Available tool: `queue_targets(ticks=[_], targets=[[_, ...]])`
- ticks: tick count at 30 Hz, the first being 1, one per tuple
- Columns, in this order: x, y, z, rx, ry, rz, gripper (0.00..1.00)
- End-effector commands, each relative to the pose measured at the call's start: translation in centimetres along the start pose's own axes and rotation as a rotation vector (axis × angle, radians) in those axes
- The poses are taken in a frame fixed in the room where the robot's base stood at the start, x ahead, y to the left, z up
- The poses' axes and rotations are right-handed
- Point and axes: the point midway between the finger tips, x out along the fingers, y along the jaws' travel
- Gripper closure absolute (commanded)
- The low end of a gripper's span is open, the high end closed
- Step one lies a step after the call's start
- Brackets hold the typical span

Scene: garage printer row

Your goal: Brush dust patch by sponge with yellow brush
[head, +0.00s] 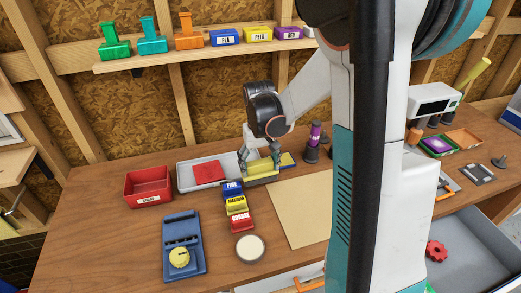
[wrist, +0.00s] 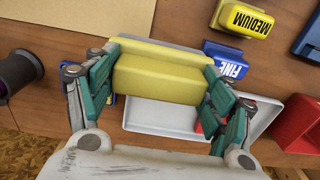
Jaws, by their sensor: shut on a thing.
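My gripper (head: 258,162) is shut on a yellow block-shaped thing (head: 262,170), apparently the yellow brush, above the back of the workbench. In the wrist view my gripper (wrist: 157,68) has its teal-padded fingers on both ends of the yellow brush (wrist: 155,82). Its underside is hidden there. A white tray (head: 185,184) lies just left of my gripper, with a flat red piece (head: 208,172) in it; I cannot tell whether this is a sponge. I cannot make out a dust patch.
Blue, yellow and red labelled blocks (head: 236,204) stand in front of my gripper. A red bin (head: 148,187) is at left, a blue device (head: 183,245) at front left, and a dark spool stand (head: 313,142) at right. The tan sheet (head: 300,212) is bare.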

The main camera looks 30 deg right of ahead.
Motion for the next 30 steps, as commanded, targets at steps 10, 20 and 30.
queue_targets(ticks=[10, 20, 30], targets=[[-3.4, -0.4, -0.6, -0.002, 0.000, 0.000, 0.48], [-4.5, -0.5, -0.8, -0.002, 0.000, 0.000, 0.48], [-4.5, -0.5, -0.8, -0.002, 0.000, 0.000, 0.48]])
